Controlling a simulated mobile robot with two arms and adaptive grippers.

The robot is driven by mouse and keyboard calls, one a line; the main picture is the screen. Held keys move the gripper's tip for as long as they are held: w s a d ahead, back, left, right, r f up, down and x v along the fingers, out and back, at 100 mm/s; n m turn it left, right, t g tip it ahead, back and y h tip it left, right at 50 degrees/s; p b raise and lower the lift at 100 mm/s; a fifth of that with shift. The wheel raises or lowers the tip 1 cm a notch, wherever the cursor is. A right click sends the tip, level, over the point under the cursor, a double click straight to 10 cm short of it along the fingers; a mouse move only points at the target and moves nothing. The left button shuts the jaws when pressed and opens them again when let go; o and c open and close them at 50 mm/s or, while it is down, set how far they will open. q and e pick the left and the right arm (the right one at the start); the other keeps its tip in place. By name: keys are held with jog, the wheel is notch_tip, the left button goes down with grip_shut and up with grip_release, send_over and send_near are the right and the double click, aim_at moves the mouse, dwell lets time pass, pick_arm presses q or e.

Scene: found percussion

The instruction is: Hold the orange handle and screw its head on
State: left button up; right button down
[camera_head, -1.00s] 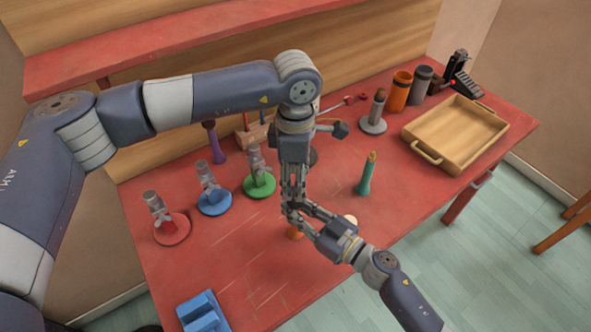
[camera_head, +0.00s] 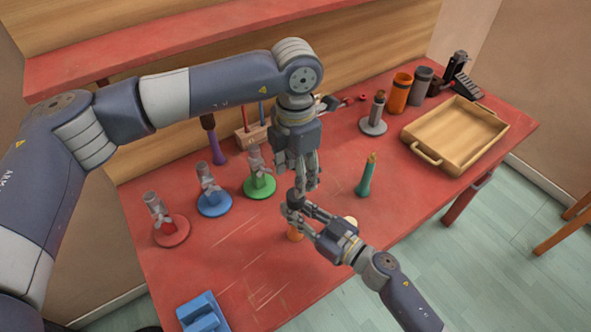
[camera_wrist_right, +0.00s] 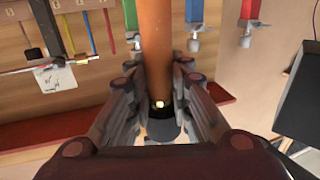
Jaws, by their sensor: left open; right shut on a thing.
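The orange handle (camera_head: 295,233) stands upright, mostly hidden behind my right gripper (camera_head: 308,216), which is shut on it. In the right wrist view the handle (camera_wrist_right: 155,40) runs between the fingers to a small brass-coloured spot and a dark end. A dark rounded head (camera_head: 295,197) shows at the top of the handle; I cannot tell how tightly it sits. My left gripper (camera_head: 312,184) is open, pointing down, just above and slightly right of the dark head, and holds nothing.
A teal handle (camera_head: 367,176) stands to the right. Red (camera_head: 171,231), blue (camera_head: 214,203) and green (camera_head: 259,186) stands line the left. A wooden tray (camera_head: 455,138) is at the right, a blue block (camera_head: 202,313) at the front left. The table front is mostly clear.

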pick_arm(q)
jog(key=shift+f, duration=4)
jog(key=shift+c, duration=0.2)
jog(key=c, duration=1.1)
jog(key=o, duration=1.2)
jog(key=shift+o, duration=0.2)
jog(key=shift+r, duration=0.15)
notch_tip(320, 180, up, 12)
